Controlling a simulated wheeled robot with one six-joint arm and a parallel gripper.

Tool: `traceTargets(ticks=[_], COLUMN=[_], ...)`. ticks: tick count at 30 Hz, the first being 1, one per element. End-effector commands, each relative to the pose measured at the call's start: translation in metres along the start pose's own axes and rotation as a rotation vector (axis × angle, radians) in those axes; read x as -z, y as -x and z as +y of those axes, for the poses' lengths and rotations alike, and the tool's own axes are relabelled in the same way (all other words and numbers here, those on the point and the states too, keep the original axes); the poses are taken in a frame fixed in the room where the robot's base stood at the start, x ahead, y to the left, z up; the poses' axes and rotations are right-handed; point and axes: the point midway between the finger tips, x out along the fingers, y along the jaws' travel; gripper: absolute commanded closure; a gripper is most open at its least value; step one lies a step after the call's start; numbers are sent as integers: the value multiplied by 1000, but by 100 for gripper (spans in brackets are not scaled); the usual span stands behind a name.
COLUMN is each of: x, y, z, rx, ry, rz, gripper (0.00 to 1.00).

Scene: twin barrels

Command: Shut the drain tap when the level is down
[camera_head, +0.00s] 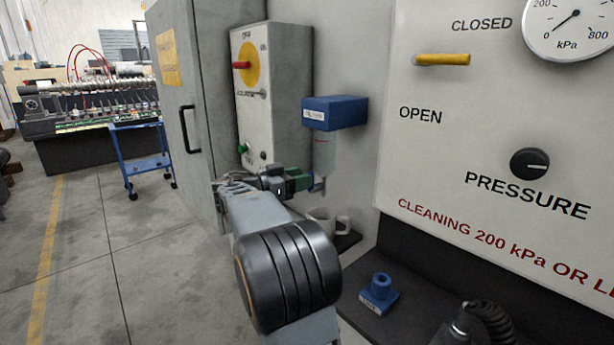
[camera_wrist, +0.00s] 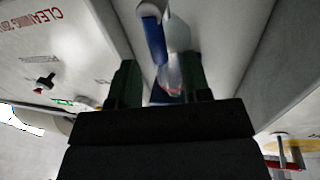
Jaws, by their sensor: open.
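A blue filter housing (camera_head: 335,113) with a white label sticks out from the wall. A clear bowl (camera_head: 323,152) hangs under it. My gripper (camera_head: 312,182) has green fingers and is at the bowl's lower end. In the wrist view the two dark green fingers (camera_wrist: 160,82) stand apart. The clear bowl (camera_wrist: 173,72), with a reddish mark near its end, shows between or just beyond them. I cannot tell whether they touch it. I cannot make out the drain tap or the liquid level; the gripper covers that area.
A control box with a red-handled switch (camera_head: 241,65) is left of the housing. A panel with a yellow lever (camera_head: 442,60) and pressure knob (camera_head: 529,164) is at right.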

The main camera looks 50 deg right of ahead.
Motion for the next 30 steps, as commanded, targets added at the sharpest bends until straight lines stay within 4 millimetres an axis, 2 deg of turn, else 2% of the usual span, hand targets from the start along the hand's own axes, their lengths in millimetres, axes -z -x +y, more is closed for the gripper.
traceTargets(ticks=[3,7,19,30], x=[0,0,0,0], y=[-14,-23,-28,-27], z=[0,0,0,0], rx=[-2,0,1,1], ry=[1,0,0,0], rz=[0,1,0,0], gripper=[56,56,56,91])
